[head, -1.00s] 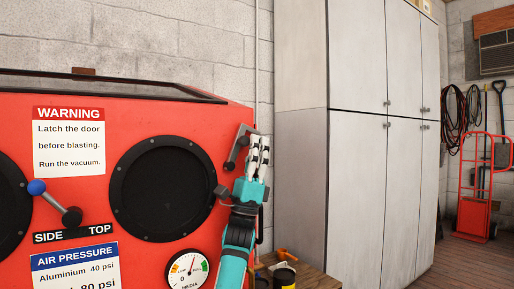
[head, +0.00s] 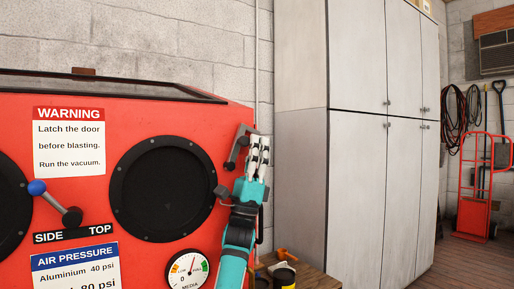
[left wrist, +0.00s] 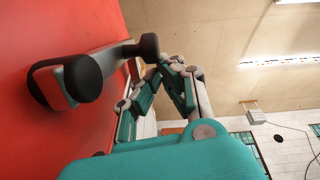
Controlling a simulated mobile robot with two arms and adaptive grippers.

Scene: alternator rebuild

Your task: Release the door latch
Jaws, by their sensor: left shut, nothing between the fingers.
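The door latch (head: 237,149) is a dark grey lever at the right edge of the red blasting cabinet (head: 226,119). It stands tilted, with its upper end to the right. In the left wrist view the latch (left wrist: 108,62) is a grey bar with black rounded ends beside the red panel. My left gripper (head: 262,141) is shut and empty, just right of the latch in the head view. In the left wrist view its fingers (left wrist: 176,66) are close to the latch's far end. I cannot tell whether they touch it. My right gripper is not in view.
A blue-knobbed lever (head: 56,202), a black round port (head: 161,188) and a media gauge (head: 187,269) are on the cabinet front. Tall grey cupboards (head: 358,190) stand to the right. A low wooden bench (head: 312,279) holds a dark mug (head: 284,276).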

